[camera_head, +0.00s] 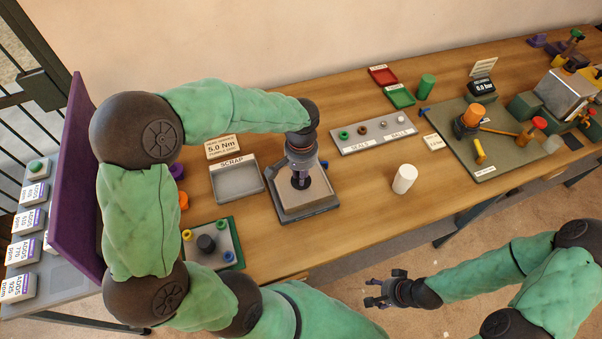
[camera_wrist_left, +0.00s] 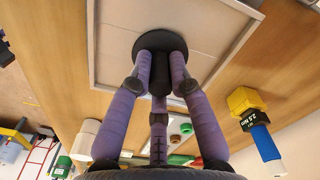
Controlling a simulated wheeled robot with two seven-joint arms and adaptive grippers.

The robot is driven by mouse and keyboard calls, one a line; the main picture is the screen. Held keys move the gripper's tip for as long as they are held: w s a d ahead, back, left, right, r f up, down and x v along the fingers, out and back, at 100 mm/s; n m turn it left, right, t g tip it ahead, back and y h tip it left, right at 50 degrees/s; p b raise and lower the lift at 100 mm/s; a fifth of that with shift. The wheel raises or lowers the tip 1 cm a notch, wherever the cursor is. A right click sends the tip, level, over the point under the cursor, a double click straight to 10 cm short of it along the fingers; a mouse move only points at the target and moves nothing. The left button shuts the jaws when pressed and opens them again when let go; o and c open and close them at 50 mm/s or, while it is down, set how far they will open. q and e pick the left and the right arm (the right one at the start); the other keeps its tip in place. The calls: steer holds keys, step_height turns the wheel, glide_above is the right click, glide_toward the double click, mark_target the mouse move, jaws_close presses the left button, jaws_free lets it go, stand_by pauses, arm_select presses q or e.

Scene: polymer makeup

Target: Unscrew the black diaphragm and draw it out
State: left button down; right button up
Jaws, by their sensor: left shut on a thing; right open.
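The black diaphragm (camera_head: 300,183) is a round dark disc with a narrower black stem, below my left gripper (camera_head: 300,176). In the left wrist view, the fingers of my left gripper (camera_wrist_left: 159,78) close around the stem, and the disc (camera_wrist_left: 160,42) shows beyond the fingertips. It is over the pale floor of a grey-rimmed tray (camera_head: 311,214), which also shows in the left wrist view (camera_wrist_left: 92,35). I cannot tell whether the disc touches the tray. My right gripper (camera_head: 386,291) is open and empty, off the table's front edge.
An empty scrap tray (camera_head: 237,196) stands left of the grey-rimmed tray. A small tray (camera_head: 228,230) with a dark knob and coloured pieces is at the front left. A seals and balls rack (camera_head: 374,149), a white cylinder (camera_head: 405,179) and a fixture board (camera_head: 506,165) stand to the right.

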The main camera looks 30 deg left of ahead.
arm_select(q)
steer(key=shift+n, duration=0.9)
steer(key=c, duration=1.1)
jaws_free()
steer(key=shift+o, duration=0.2)
steer(key=shift+r, duration=0.1)
